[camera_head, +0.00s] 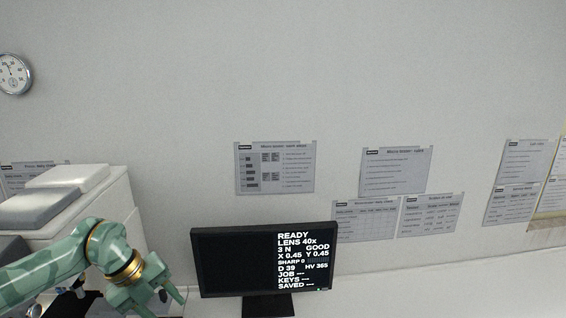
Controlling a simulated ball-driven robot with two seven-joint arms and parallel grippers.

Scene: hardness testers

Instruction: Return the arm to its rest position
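My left arm, green with gold bands, comes in from the lower left. Its gripper (168,303) is at the bottom edge, left of the monitor and in front of the white machine. Two finger parts show spread apart, with the lower part cut off by the frame, and I see nothing between them. My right gripper is not in view.
A black monitor (230,264) shows READY, LENS 40x and HV 365. A white and grey machine (120,210) stands at the left. Paper sheets (275,167) and a round clock (14,74) hang on the wall. The bench (450,295) right of the monitor looks clear.

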